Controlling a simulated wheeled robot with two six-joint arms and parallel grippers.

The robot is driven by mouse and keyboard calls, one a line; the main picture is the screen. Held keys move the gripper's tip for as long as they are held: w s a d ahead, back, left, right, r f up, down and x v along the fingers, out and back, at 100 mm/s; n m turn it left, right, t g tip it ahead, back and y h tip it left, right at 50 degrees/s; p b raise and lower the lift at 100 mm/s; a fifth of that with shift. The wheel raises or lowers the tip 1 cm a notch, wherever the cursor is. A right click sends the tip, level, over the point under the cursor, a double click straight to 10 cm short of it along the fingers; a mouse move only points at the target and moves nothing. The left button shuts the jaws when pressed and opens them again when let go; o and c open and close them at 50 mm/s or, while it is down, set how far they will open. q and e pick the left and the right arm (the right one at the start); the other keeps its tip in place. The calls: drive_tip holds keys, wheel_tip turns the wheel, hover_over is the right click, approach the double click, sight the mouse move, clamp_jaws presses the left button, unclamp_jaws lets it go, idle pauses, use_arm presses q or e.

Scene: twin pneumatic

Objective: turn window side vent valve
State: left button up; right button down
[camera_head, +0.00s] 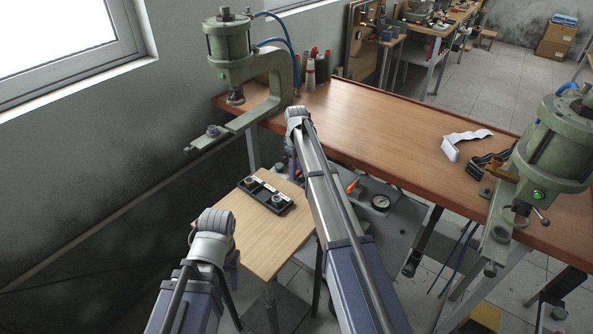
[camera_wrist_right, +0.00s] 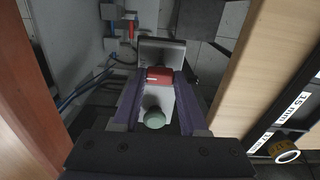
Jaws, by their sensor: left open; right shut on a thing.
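In the right wrist view, a red valve handle (camera_wrist_right: 159,76) sits between the two purple fingers of my right gripper (camera_wrist_right: 159,88), which is shut on it. A pale green round knob (camera_wrist_right: 154,118) shows between the fingers, closer to the camera. In the head view, my right gripper (camera_head: 291,162) points down beside the table's near edge, and my arm hides most of the valve there. My left gripper (camera_head: 232,259) is low at the left, largely hidden behind its own wrist, apart from the valve and holding nothing that I can see.
A green press (camera_head: 230,50) stands by the window, another (camera_head: 560,140) at the right of the wooden table (camera_head: 380,115). A small wooden stand (camera_head: 265,235) carries a black tray (camera_head: 268,187). An orange handle (camera_head: 352,186) and a gauge (camera_head: 380,203) sit on a grey panel.

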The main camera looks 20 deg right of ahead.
sight(297, 173)
drive_tip(key=shift+c, duration=2.2)
unclamp_jaws()
drive_tip(key=shift+r, duration=0.15)
wheel_tip(297, 173, up, 8)
drive_tip(key=p, duration=0.8)
drive_tip(key=shift+f, duration=0.2)
